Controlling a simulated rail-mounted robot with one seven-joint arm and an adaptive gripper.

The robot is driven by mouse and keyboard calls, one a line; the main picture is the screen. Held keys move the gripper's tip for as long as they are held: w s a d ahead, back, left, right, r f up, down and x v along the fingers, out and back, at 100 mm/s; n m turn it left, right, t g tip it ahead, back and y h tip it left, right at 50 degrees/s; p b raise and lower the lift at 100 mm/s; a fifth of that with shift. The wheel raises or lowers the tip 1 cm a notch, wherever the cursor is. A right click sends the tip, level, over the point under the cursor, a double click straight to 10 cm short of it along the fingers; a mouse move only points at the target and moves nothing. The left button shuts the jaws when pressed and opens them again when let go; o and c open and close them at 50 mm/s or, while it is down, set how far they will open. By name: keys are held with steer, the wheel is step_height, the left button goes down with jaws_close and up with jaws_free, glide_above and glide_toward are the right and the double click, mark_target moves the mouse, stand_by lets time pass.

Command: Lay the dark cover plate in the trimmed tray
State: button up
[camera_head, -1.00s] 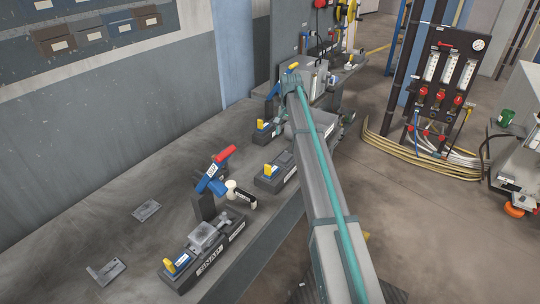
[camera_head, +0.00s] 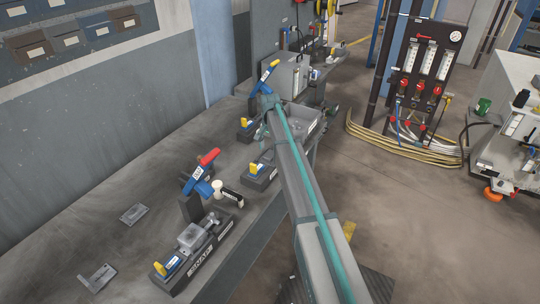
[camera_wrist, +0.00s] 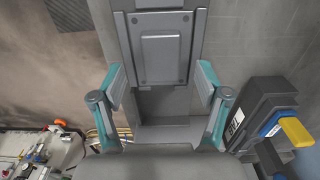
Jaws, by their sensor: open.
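My gripper (camera_wrist: 160,112) is open and empty, its two teal-edged fingers apart in the wrist view. In the head view its arm end is over the bench near the middle fixtures, and the fingers are mostly hidden. A flat grey plate (camera_head: 134,214) lies on the bench at the left. A second, L-shaped grey plate (camera_head: 97,277) lies nearer the front. A light grey tray-like part (camera_head: 193,237) sits in the front fixture (camera_head: 203,262), marked SNAP. I cannot tell for sure which plate is the dark cover plate or whether this part is the trimmed tray.
A red-and-blue clamp lever (camera_head: 202,172) and a white-headed mallet-like tool (camera_head: 226,194) stand by the front fixture. The bench left of the fixtures is mostly clear.

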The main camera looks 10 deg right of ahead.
mark_target(270, 156)
steer(key=shift+f+p, duration=0.35)
steer(key=shift+f, duration=1.05)
steer(key=shift+w, duration=0.1)
jaws_close()
